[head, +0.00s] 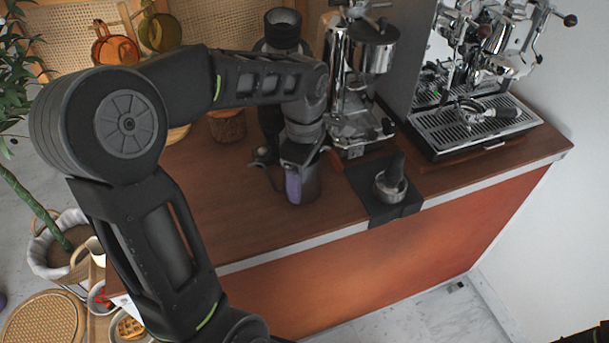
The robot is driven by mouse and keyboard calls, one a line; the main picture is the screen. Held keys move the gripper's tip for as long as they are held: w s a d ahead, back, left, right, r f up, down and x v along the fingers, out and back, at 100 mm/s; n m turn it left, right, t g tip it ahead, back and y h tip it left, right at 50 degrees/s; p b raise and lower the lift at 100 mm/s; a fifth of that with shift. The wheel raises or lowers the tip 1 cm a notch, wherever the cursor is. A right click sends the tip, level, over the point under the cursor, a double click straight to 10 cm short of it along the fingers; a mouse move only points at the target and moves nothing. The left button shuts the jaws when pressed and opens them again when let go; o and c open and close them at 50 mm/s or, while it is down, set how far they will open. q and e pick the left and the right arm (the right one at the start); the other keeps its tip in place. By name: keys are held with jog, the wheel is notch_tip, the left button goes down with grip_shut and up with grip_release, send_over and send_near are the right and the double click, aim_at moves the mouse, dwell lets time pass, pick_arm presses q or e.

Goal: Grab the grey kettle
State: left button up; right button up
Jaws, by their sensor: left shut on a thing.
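The grey kettle (312,185) stands on the brown wooden counter in front of the coffee grinder, and my gripper hides much of it. My left gripper (295,165) reaches down over it from above, shut on it. A purple strip shows at the front of the kettle, just below the jaws; I cannot tell whether it is a handle or a finger pad. My right gripper does not show.
A chrome espresso machine (478,115) stands at the right of the counter and a chrome grinder (350,85) behind the kettle. Bare counter (220,215) lies to the left.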

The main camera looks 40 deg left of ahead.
pick_arm(q)
notch_tip(320, 180, up, 10)
dwell(0.5)
dwell(0.5)
